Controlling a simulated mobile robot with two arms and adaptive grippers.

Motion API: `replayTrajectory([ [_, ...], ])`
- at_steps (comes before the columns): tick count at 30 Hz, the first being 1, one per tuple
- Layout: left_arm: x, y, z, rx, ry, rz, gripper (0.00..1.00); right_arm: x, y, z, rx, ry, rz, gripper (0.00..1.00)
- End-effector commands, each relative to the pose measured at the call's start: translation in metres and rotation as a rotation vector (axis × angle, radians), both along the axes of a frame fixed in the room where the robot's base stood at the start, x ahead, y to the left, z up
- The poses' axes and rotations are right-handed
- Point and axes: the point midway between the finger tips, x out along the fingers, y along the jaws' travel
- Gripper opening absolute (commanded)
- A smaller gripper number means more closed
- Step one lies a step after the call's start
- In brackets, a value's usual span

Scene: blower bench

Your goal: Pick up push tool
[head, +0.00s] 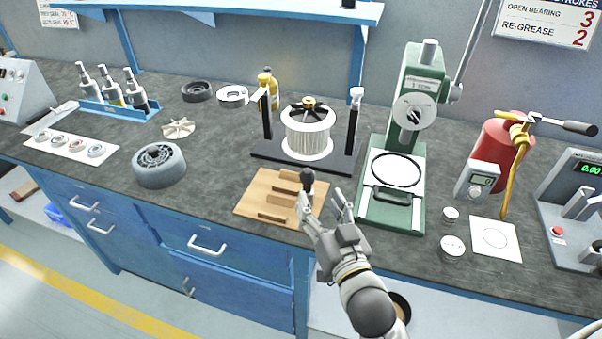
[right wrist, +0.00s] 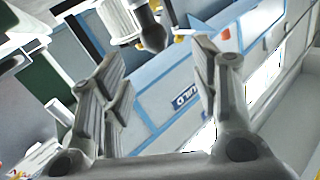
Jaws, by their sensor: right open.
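A tool with a dark rounded knob, which looks like the push tool (head: 307,180), stands on the wooden block rack (head: 252,207) near the front of the bench. Its lower part is partly hidden by the rack and my gripper. My right gripper (head: 322,208) is open and empty, just in front and slightly right of the tool, at the rack's right edge. In the right wrist view a dark knob (right wrist: 152,30) shows beyond the open fingers (right wrist: 165,75), apart from them. My left gripper is not in view.
A green press (head: 406,130) stands to the right of the rack. A black-based stand with a white ribbed rotor (head: 307,140) is behind it. A grey round housing (head: 159,166) lies to the left. A red cylinder (head: 497,145) and gauge stand further right.

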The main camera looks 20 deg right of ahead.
Motion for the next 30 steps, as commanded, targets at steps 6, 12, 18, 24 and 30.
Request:
replayTrajectory([
  [6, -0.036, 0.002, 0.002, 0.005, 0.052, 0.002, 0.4, 0.029, 0.0, 0.001, -0.002, -0.001, 0.0, 0.56],
  [12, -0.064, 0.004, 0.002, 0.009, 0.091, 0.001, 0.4, 0.049, 0.001, -0.001, -0.002, 0.0, 0.0, 0.56],
  [18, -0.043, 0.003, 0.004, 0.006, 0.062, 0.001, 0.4, 0.061, 0.0, -0.003, -0.002, 0.001, 0.0, 0.56],
  [24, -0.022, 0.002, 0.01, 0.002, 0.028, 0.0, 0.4, 0.087, -0.003, -0.008, -0.003, 0.001, 0.0, 0.56],
  [30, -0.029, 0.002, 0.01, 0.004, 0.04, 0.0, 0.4, 0.104, -0.002, -0.009, -0.002, 0.002, 0.001, 0.56],
])
